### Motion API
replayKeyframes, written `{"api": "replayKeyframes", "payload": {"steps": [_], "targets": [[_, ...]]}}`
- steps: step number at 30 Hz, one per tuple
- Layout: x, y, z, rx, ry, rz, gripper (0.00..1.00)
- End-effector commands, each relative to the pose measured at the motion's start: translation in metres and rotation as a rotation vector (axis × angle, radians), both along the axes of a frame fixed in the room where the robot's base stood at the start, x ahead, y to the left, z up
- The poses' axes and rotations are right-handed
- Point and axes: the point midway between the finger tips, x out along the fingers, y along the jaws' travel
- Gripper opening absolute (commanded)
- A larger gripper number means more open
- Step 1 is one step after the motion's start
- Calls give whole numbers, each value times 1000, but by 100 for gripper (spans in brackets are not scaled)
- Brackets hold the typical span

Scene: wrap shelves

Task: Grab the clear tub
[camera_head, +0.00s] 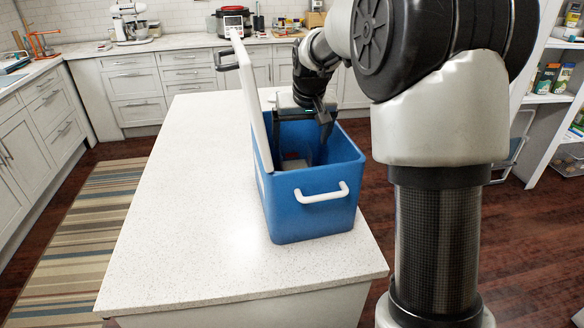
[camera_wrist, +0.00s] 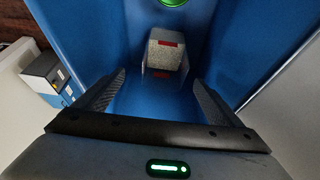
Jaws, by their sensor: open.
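The blue cooler (camera_head: 312,200) stands on the island counter with its white lid (camera_head: 252,95) raised on the left. A pale, speckled, box-shaped container with red marks, likely the clear tub (camera_wrist: 165,54), is inside the cooler. My gripper (camera_wrist: 160,88) is open, pointing down into the cooler, with the container ahead, between the fingers in the picture. The fingers do not appear to touch it. In the head view my gripper (camera_head: 318,118) is at the cooler's opening.
A round green item (camera_wrist: 173,2) is at the cooler's far end, partly cut off. The cooler walls stand close on both sides of my gripper. The white speckled countertop (camera_head: 190,190) is clear left of the cooler. A small blue and white box (camera_wrist: 46,78) shows outside the cooler.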

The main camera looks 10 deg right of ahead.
Motion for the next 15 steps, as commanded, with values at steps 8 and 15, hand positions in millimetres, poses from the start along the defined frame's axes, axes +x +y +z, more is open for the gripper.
{"api": "replayKeyframes", "payload": {"steps": [8, 15], "targets": [[24, 1, -57, 0, 4, 0, 89], [34, 1, -77, 0, 1, 0, 89]]}}
